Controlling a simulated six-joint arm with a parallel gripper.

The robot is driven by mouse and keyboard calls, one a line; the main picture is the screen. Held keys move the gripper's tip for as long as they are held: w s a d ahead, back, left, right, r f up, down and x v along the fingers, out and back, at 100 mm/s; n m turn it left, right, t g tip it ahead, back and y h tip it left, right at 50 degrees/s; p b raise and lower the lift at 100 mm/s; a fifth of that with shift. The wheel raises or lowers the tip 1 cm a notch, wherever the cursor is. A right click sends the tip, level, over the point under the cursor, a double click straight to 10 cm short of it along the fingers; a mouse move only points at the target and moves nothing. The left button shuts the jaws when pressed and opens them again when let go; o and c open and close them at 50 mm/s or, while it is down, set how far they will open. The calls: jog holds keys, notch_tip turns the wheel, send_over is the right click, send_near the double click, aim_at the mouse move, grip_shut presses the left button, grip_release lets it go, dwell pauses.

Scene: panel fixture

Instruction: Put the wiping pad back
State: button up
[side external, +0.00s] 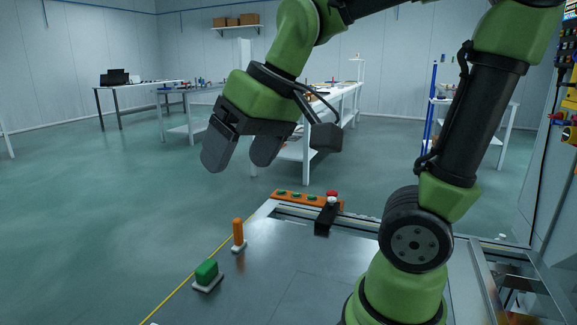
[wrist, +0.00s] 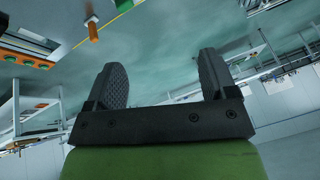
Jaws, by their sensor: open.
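A green block (side external: 206,273) sits on a pale flat base near the front left edge of the metal worktop; it may be the wiping pad, but I cannot tell for sure. An upright orange peg-like piece (side external: 238,232) stands on a similar pale base just behind it. The orange piece also shows at the top left of the wrist view (wrist: 92,30). My gripper (side external: 242,160) is open and empty, well above and apart from both pieces. Its two dark fingers stand wide apart in the wrist view (wrist: 160,65), with nothing between them.
An orange strip with green buttons (side external: 297,196) lies along the worktop's far edge. A black block with a red-topped button (side external: 330,208) stands beside it. The middle of the worktop (side external: 300,265) is clear. White tables (side external: 345,95) stand well behind.

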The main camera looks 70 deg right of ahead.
jog(key=s+a+m+t, duration=0.1)
jog(key=s, duration=0.6)
jog(key=shift+a+f+t+y, duration=0.25)
jog(key=shift+f+t+y, duration=0.05)
jog(key=shift+t+y, duration=0.1)
dwell(0.6)
